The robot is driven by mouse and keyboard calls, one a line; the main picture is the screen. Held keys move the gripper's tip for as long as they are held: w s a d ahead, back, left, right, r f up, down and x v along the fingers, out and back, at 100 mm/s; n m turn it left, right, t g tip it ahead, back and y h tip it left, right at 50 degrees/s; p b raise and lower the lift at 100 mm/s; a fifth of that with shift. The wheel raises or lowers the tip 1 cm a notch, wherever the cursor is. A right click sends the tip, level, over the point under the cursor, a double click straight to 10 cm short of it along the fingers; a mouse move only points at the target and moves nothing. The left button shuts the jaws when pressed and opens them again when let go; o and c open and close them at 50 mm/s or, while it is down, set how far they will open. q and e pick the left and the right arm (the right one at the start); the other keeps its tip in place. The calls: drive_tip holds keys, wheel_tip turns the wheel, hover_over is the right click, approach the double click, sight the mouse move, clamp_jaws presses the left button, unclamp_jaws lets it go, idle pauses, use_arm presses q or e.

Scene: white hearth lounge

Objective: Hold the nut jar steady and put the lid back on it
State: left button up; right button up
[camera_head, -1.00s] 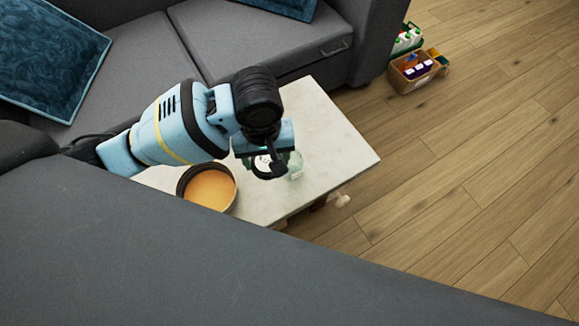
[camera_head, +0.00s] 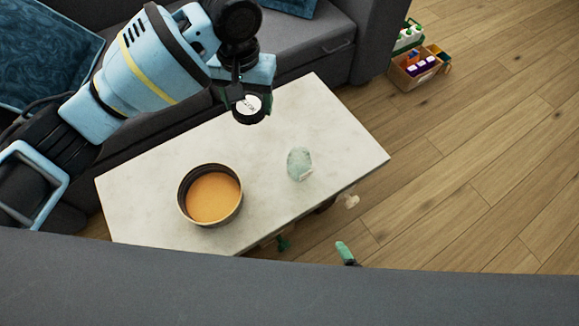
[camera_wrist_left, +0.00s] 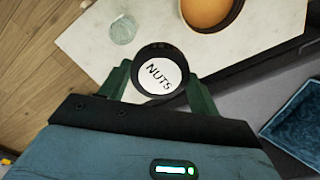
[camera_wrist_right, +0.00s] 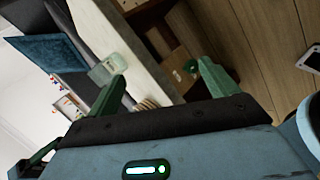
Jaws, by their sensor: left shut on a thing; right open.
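A round dark lid with a white NUTS label (camera_head: 249,106) is in my left gripper (camera_head: 246,112), which is shut on it above the table's sofa side. The lid also shows between the fingers in the left wrist view (camera_wrist_left: 160,76). A clear, pale green glass jar (camera_head: 299,164) stands upright on the white marble table (camera_head: 262,203), apart from the lid. It also shows in the left wrist view (camera_wrist_left: 123,29). My right gripper (camera_head: 313,248) is open and empty by the table's near edge. In the right wrist view, the jar (camera_wrist_right: 104,70) appears beside its left finger.
A round dark-rimmed container with orange contents (camera_head: 212,195) stands left of the jar. A grey sofa (camera_head: 297,55) borders the table's far side. A grey surface (camera_head: 200,285) fills the bottom foreground. Boxes of goods (camera_head: 415,68) stand on the wooden floor. The marble around the jar is clear.

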drive_tip(key=w+a+r+n+t+b, duration=0.15)
drive_tip(key=w+a+n, duration=0.35)
drive_tip(key=w+n, duration=0.5)
use_arm(q)
drive_tip(key=w+d+f+m+b, duration=0.1)
drive_tip(key=d+f+b, duration=0.1)
drive_tip(key=d+f, duration=0.8)
drive_tip(key=shift+w+d+f+m, duration=0.3)
drive_tip(key=shift+d+f+m, duration=0.1)
drive_tip(key=shift+f, duration=1)
use_arm(e)
drive_tip(key=n+t, duration=0.3)
drive_tip(key=n, duration=0.7)
approach(297, 154)
drive_tip(key=shift+y, duration=0.3)
drive_tip(key=shift+d+v, duration=0.15)
drive_tip(key=shift+v, duration=1)
drive_tip(key=shift+d+v, duration=0.1)
drive_tip(key=shift+v, duration=1.1)
use_arm(q)
drive_tip(key=shift+a, duration=0.1)
use_arm(e)
drive_tip(key=shift+w, duration=0.1)
drive_tip(key=shift+x, duration=6)
drive_tip(key=shift+f, duration=0.15)
drive_tip(key=shift+c, duration=0.4)
drive_tip(key=c, duration=1.4)
use_arm(q)
drive_tip(key=shift+f, duration=2.5)
